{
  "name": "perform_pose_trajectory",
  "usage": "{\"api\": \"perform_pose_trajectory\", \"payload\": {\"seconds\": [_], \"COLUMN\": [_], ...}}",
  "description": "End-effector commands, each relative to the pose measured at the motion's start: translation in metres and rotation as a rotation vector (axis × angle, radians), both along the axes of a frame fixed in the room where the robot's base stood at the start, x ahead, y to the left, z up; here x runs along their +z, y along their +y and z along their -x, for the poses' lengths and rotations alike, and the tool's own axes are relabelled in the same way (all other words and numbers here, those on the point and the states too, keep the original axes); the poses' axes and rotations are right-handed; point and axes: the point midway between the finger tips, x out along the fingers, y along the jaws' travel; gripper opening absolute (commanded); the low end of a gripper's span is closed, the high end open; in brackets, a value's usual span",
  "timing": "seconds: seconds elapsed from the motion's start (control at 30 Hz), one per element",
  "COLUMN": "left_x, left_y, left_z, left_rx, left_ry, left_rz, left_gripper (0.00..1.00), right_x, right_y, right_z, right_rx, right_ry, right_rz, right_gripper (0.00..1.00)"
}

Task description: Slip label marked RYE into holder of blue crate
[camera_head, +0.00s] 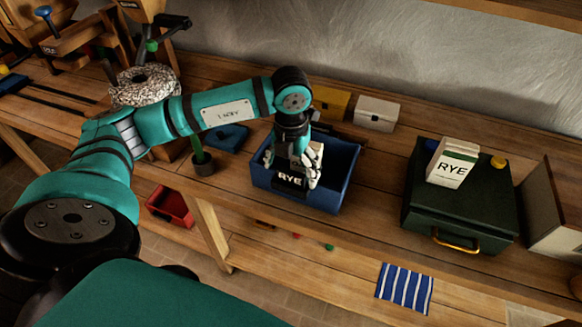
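A blue crate (342,192) stands on the wooden bench near the middle of the picture. A small dark label marked RYE (290,180) shows at the crate's front wall, upright and facing me. I cannot tell whether it sits in the holder or is held in front of it; the holder itself is hidden. My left gripper (303,172) reaches down over the crate's front, right at the label. Its fingers overlap the label and crate, so its grip is unclear. My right gripper is not in view.
A white and green RYE packet (453,165) stands on a dark green case (462,214) at the right. A white box (376,114) and a yellow box (331,104) stand behind the crate. A red bin (170,206) and striped cloth (404,288) lie lower down.

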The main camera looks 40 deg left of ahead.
Motion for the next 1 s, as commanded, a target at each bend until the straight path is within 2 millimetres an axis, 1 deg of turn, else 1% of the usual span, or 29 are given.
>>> {"api": "perform_pose_trajectory", "payload": {"seconds": [0.17, 0.23, 0.37, 0.47, 0.7, 0.8, 0.9, 1.0], "left_x": [0.0, 0.001, 0.011, 0.028, 0.08, 0.098, 0.11, 0.117], "left_y": [0.0, 0.0, 0.0, 0.0, 0.0, -0.001, 0.0, 0.0], "left_z": [0.0, 0.0, -0.001, -0.001, -0.001, -0.001, -0.001, 0.0], "left_rx": [0.0, 0.0, 0.0, 0.0, -0.001, -0.001, -0.001, 0.0], "left_ry": [0.0, 0.0, -0.003, -0.005, -0.005, -0.004, -0.002, -0.001], "left_rz": [0.0, 0.0, 0.001, 0.001, 0.001, 0.001, 0.002, 0.0], "left_gripper": [0.92, 0.92, 0.92, 0.92, 0.92, 0.92, 0.92, 0.92], "right_x": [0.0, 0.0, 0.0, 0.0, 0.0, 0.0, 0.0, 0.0], "right_y": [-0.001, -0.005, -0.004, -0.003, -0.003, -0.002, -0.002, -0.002], "right_z": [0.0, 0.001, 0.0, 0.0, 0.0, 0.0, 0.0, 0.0], "right_rx": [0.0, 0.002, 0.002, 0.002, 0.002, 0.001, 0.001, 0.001], "right_ry": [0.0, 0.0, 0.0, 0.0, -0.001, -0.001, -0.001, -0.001], "right_rz": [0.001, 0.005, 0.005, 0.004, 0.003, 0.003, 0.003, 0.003], "right_gripper": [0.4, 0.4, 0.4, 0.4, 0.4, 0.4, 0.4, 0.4]}}
